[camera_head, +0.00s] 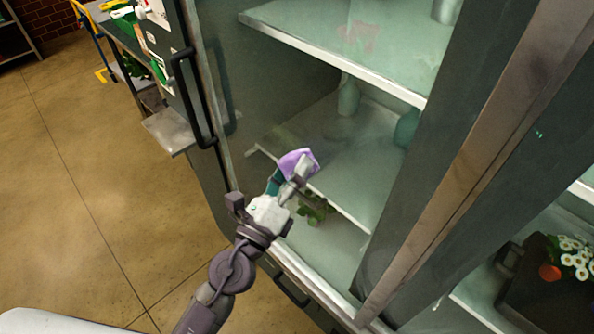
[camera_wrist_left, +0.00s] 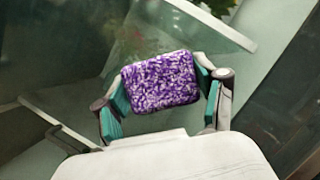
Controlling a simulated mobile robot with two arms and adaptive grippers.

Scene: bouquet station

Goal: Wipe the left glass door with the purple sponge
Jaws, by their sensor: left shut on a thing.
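The purple sponge (camera_head: 297,161) is in my left gripper (camera_head: 287,178) in the head view. In the left wrist view the sponge (camera_wrist_left: 160,81) sits between the two teal-padded fingers of my left gripper (camera_wrist_left: 162,92), which is shut on it. The left glass door (camera_head: 290,110) is a large hazy pane with a dark frame and a black handle (camera_head: 190,95) at its left. The sponge is in front of the pane; I cannot tell whether it touches. A faint reddish smudge (camera_head: 358,37) shows high in the pane area. My right gripper is not in view.
Behind the glass are shelves (camera_head: 330,62) with dim vases (camera_head: 348,97) and some green leaves (camera_head: 314,207). A dark crate (camera_head: 545,285) with white flowers (camera_head: 574,262) is at lower right. A small metal ledge (camera_head: 168,131) stands left of the door. The floor at left is clear.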

